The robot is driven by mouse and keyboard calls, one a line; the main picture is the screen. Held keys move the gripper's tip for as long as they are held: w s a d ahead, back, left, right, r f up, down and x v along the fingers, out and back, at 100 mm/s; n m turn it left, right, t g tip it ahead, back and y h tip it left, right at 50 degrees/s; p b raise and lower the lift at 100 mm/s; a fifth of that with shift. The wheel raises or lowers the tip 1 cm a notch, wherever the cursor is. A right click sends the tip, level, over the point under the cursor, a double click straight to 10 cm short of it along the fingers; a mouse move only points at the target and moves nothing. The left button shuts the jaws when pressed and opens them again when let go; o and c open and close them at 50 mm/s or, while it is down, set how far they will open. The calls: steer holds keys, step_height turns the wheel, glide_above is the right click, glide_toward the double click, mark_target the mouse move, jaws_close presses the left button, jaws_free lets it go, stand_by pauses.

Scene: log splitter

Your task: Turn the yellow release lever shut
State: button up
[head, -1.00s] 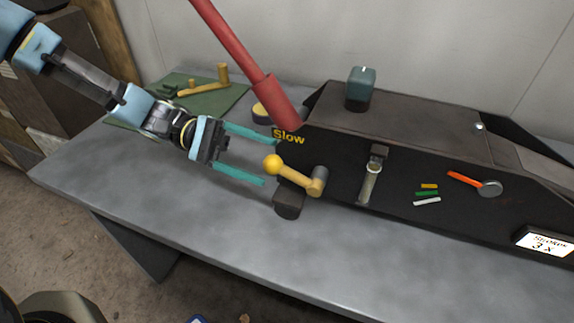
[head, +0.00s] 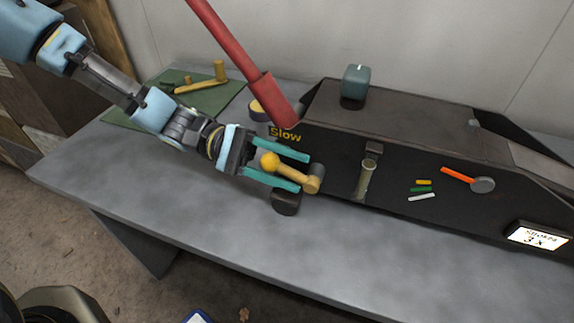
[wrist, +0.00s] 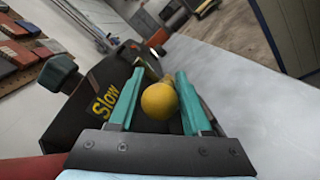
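In the wrist view the knob (wrist: 159,101) sits between the two fingers (wrist: 156,95), with a gap to the left finger and the right finger very close. I cannot tell whether the right finger touches it.
A red handle (head: 237,55) slants down to the splitter just above my gripper. A dark block (head: 286,202) sits below the lever. A silver lever (head: 365,178) and an orange-handled lever (head: 462,176) are further right. The grey bench (head: 180,200) in front is clear.

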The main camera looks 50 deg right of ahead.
jaws_close()
stand_by(1.0)
